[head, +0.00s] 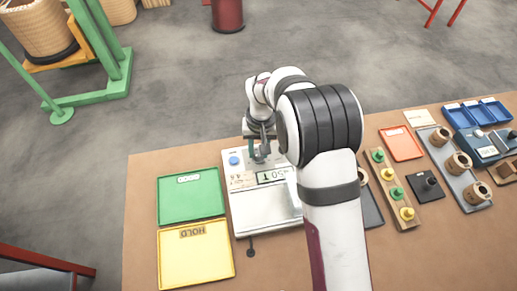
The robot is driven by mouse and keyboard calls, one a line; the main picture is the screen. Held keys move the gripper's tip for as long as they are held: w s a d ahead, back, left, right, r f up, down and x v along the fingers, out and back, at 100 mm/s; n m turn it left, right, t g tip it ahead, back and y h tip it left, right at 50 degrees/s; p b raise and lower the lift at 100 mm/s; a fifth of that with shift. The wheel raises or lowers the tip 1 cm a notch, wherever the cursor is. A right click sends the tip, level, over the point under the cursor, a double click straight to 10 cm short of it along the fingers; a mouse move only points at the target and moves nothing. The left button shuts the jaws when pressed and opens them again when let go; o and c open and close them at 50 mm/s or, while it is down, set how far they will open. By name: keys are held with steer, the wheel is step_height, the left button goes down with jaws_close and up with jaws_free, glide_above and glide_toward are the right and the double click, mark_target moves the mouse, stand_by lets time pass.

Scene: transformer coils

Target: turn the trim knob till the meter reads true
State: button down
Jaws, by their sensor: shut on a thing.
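The meter (236,188) is a pale flat instrument on the brown bench, with a bare metal plate at its front. Its display (271,177) shows dark characters that look like 450, too small to read surely, and my arm is close to its right side. A blue round button (234,160) sits on the panel's left. My gripper (259,154) points down at the back of the panel, just right of the blue button, and is shut on the trim knob, which the fingers mostly hide. My arm covers the meter's right side.
A green tray (190,204) and a yellow HOLD tray (196,264) lie left of the meter. Right of my arm are a board with green and yellow pegs (383,181), an orange tray (401,146), a coil rack (470,195) and blue bins (476,110).

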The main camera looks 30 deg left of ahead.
stand_by(0.4)
steer(key=c, duration=0.6)
jaws_free()
step_height(320, 180, up, 16)
steer(key=shift+w+d, duration=0.15)
steer(key=shift+d, duration=0.1)
steer(key=shift+f, duration=0.1)
